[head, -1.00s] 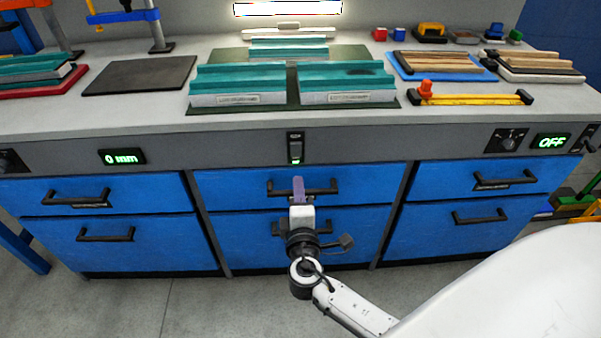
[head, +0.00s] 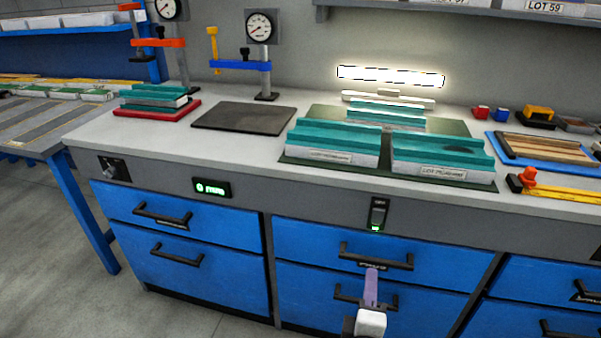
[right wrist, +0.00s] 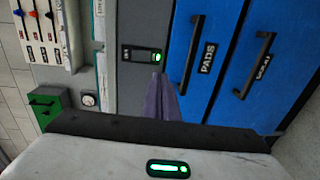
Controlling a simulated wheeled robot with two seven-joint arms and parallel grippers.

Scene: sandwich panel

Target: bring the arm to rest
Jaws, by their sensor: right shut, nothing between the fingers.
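My right gripper (head: 371,288) is at the lower right of the head view, in front of the middle drawers. Its purple fingers are together with nothing between them. In the right wrist view the fingers (right wrist: 160,98) point toward the bench front, beside the blue drawer labelled PADS (right wrist: 200,50). I cannot tell from these views how far they are from the drawer handle (head: 376,256). My left gripper is not in view.
The workbench (head: 240,152) holds teal-topped panels (head: 333,143), a dark mat (head: 243,118), a red tray (head: 157,109) and two dial gauges (head: 262,27). A second table (head: 30,125) stands at left. Grey floor (head: 60,270) is open at lower left.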

